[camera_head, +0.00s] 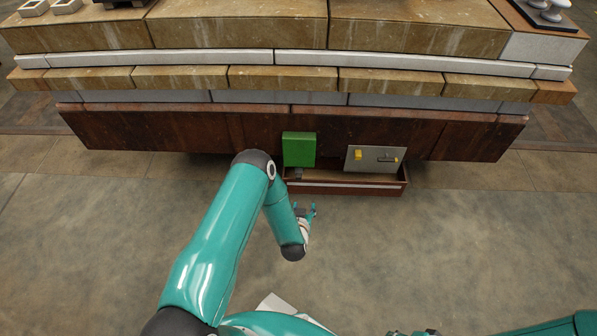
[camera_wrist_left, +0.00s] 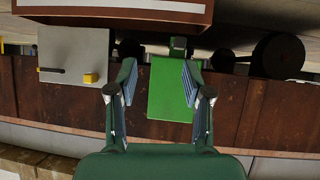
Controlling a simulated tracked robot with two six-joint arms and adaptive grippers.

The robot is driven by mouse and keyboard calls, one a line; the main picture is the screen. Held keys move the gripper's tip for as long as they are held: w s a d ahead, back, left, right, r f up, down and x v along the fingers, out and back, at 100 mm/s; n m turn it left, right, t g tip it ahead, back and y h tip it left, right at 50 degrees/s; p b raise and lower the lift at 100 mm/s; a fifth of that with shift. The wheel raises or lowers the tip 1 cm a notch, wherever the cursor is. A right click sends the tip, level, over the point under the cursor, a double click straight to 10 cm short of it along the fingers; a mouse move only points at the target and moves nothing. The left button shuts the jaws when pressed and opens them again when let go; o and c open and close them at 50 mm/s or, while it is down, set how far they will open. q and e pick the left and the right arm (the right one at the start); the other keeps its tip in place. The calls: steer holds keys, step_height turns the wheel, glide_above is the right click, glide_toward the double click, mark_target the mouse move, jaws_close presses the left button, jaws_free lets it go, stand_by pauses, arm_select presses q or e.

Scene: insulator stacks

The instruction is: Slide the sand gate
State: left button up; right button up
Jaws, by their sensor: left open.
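A green plate (camera_head: 299,149) stands upright at the front of the dark red-brown lower beam; I cannot tell for certain that it is the sand gate. To its right is a grey plate (camera_head: 375,159) with a yellow block (camera_head: 358,155) and a dark handle (camera_head: 388,159). My left gripper (camera_head: 305,210) is open and empty, below and in front of the green plate. In the left wrist view the green plate (camera_wrist_left: 172,92) shows between the open fingers (camera_wrist_left: 160,85), with no clear contact. Only small parts of what seems my right gripper (camera_head: 412,333) show at the bottom edge.
A shallow red-brown tray (camera_head: 345,188) juts out under the plates, close to my left gripper. Above is a wide stepped structure of tan and grey blocks (camera_head: 235,77). The floor (camera_head: 470,240) in front is clear on the right.

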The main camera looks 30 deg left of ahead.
mark_target(298, 178)
arm_select(q)
steer(key=w+a+f+b, duration=0.1)
steer(key=w+a+b, duration=0.1)
steer(key=w+a, duration=0.1)
steer(key=w+a+f+y+b, duration=0.1)
steer(key=w+a+f+b, duration=0.1)
steer(key=w+a+b, duration=0.1)
steer(key=w+a+f+t+y+b, duration=0.1)
steer(key=w+a+f+b, duration=0.1)
steer(key=w+a, duration=0.2)
steer(key=shift+w+a+f, duration=0.1)
steer(key=shift+w+a, duration=0.1)
steer(key=shift+w, duration=0.55)
steer(key=shift+w+a+f, duration=0.1)
steer(key=shift+w+a, duration=0.1)
steer(key=shift+w, duration=0.5)
steer(key=shift+w+a+b, duration=0.25)
steer(key=shift+w+b, duration=0.15)
steer(key=shift+w, duration=0.05)
steer(key=shift+n, duration=0.3)
jaws_close()
